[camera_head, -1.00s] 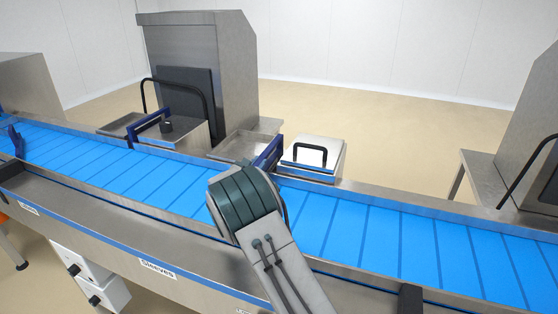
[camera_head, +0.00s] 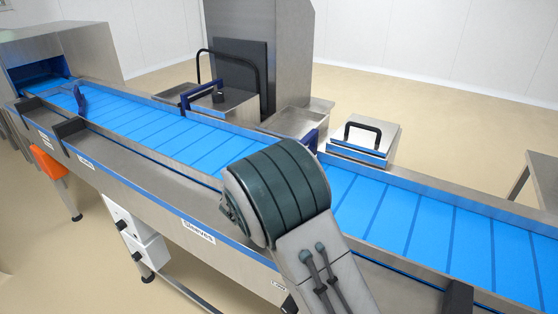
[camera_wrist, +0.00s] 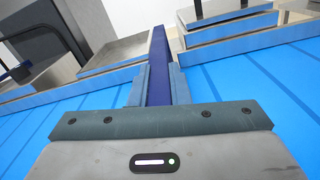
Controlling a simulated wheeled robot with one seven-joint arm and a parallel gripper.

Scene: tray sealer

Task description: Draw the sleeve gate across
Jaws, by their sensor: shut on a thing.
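A dark blue gate bar (camera_wrist: 158,75) stands between the fingers of my gripper (camera_wrist: 158,88) in the wrist view. My gripper is shut on it, over the blue belt (camera_wrist: 280,95). In the head view the end of the held gate (camera_head: 311,139) shows at the far rail, just beyond my arm. My arm hides the gripper and the rest of this gate there. A "Sleeves" label (camera_head: 198,231) is on the conveyor's front side, left of my arm.
Another dark blue gate (camera_head: 80,98) stands at the belt's left end, and one (camera_head: 203,94) at the far side. A lidded steel box (camera_head: 364,141) with a black handle sits beyond the rail. A tall steel machine (camera_head: 290,60) stands behind. The belt is empty.

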